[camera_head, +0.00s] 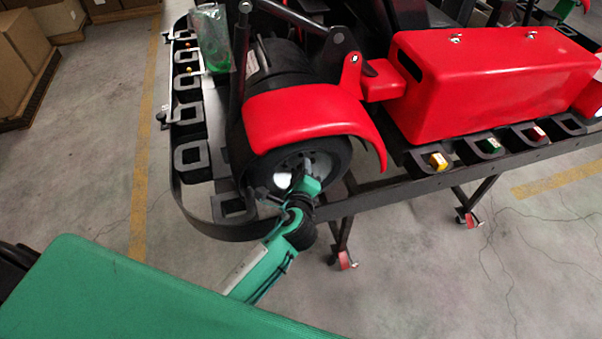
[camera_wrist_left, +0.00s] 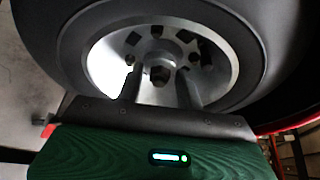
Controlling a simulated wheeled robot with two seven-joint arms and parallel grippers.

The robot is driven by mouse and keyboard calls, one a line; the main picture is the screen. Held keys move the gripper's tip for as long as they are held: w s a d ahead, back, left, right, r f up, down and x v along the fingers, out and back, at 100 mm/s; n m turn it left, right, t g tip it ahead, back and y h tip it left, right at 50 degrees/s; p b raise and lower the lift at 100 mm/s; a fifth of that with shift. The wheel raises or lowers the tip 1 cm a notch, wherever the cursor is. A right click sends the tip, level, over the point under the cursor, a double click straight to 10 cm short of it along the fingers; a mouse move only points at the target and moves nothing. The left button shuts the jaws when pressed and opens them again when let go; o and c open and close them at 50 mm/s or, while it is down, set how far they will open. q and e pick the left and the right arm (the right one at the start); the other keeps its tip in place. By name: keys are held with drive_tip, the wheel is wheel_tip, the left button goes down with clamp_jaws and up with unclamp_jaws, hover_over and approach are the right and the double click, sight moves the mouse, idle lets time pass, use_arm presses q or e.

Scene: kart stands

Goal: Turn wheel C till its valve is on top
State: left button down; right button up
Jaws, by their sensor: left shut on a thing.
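A kart wheel (camera_head: 320,160) with a black tyre and a grey metal rim sits under a red fender in the head view; no letter shows on it. My left gripper (camera_head: 302,186) reaches to the wheel's face from below. In the left wrist view the wheel's rim (camera_wrist_left: 105,68) fills the upper part, with bolts around a central hub nut (camera_wrist_left: 160,73). The two fingers of my left gripper (camera_wrist_left: 161,88) stand on either side of the hub nut, shut on the wheel's hub. I cannot make out the valve. My right gripper is out of view.
The dark stand's rail (camera_head: 215,230) curves around the wheel, with open slots along it. A red fender (camera_head: 305,113) covers the wheel's top. A red side box (camera_head: 490,85) lies to the right. Small coloured blocks (camera_head: 437,161) sit in the slots below it.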

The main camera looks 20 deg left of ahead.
use_arm(q)
drive_tip(key=c, duration=1.3)
unclamp_jaws()
drive_tip(key=shift+o, duration=0.2)
drive_tip(key=shift+s, duration=0.1)
drive_tip(key=b+v, duration=0.2)
drive_tip(key=v, duration=1.1)
drive_tip(key=shift+s, duration=0.3)
drive_tip(key=shift+r, duration=0.1)
drive_tip(key=shift+d, duration=0.1)
